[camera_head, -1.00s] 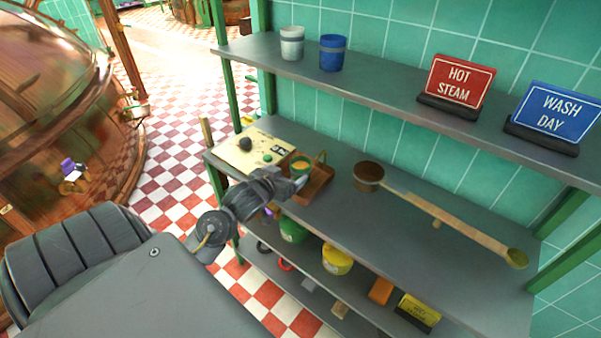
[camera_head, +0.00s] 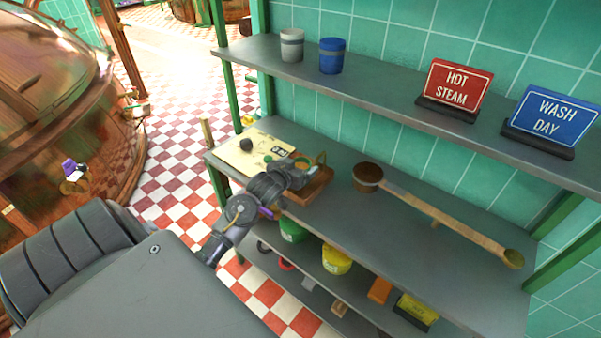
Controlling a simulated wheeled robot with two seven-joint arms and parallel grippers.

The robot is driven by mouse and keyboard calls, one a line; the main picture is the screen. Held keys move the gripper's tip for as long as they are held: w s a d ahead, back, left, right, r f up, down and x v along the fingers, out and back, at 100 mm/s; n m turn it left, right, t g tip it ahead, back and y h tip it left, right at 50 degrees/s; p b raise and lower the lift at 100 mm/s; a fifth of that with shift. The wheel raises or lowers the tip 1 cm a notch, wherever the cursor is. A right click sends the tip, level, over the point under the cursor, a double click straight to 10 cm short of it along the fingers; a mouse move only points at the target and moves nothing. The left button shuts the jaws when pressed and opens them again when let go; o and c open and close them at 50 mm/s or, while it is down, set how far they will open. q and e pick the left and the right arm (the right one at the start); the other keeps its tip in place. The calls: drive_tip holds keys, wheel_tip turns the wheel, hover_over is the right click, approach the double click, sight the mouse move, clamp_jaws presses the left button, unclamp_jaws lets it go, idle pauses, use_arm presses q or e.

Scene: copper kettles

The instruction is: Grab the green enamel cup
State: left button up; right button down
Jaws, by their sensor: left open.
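The green enamel cup (camera_head: 301,162) is on the wooden tray (camera_head: 322,186) on the middle shelf, and only a bit of its rim shows. My left gripper (camera_head: 313,171) is open at the cup and in front of it, and it hides most of the cup. I cannot tell whether the fingers are around the cup or touch it. My right gripper is out of view.
A long-handled copper ladle (camera_head: 367,177) lies right of the tray, and a cream board (camera_head: 248,157) lies left of it. The upper shelf (camera_head: 385,100) overhangs behind. A green container (camera_head: 292,231) and a yellow one (camera_head: 337,260) stand below.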

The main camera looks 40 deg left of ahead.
use_arm(q)
drive_tip(key=shift+x, duration=1.1)
drive_tip(key=shift+s, duration=0.1)
drive_tip(key=shift+r, duration=0.1)
drive_tip(key=c, duration=1.1)
